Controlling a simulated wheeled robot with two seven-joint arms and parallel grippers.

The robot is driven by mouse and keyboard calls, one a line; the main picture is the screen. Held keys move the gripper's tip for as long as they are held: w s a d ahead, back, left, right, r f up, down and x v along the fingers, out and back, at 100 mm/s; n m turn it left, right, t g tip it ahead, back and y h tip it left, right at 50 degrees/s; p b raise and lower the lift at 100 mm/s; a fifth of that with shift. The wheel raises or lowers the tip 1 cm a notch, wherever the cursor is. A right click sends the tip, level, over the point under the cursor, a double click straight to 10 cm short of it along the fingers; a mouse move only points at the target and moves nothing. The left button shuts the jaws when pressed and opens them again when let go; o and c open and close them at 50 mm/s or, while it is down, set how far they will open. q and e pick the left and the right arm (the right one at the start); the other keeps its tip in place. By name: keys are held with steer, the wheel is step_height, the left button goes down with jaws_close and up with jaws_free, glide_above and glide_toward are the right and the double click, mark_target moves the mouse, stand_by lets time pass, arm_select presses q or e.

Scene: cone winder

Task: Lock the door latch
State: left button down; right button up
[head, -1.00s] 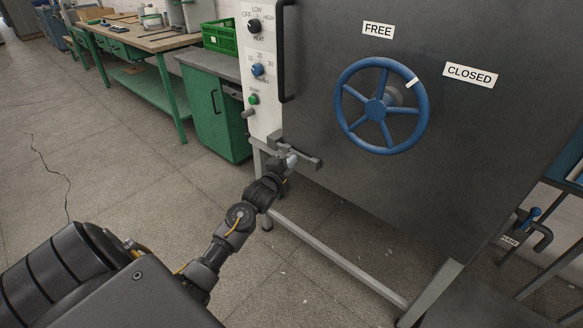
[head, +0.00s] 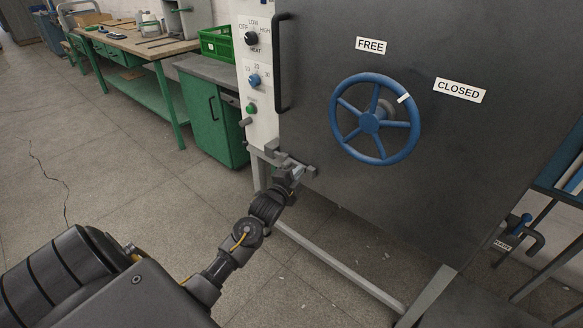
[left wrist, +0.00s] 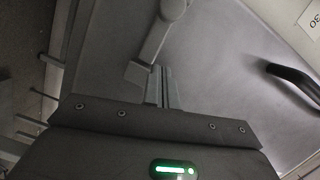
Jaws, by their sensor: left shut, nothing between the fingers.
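The grey door latch (head: 310,171) sits low on the left edge of the dark door (head: 330,60), below the long black door handle. My left gripper (head: 294,178) is at the latch, in front of it, and partly hides it. In the left wrist view the pale latch lever (left wrist: 158,35) runs down from a round end to a small block. The shut, empty fingers of my left gripper (left wrist: 162,72) are right beside that block; whether they touch it I cannot tell. My right gripper is out of view.
A blue handwheel (head: 369,123) is on the door between the FREE and CLOSED labels, its white mark at upper right. A black door handle (head: 280,62) and a white control panel (head: 258,125) are near. A green cabinet (head: 215,115) stands left. Floor is clear at left.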

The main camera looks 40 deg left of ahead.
arm_select(q)
steer(key=s+d, duration=0.1)
steer(key=s, duration=0.8)
steer(key=shift+s+r, duration=0.15)
steer(key=shift+s, duration=0.05)
steer(key=shift+d, duration=0.1)
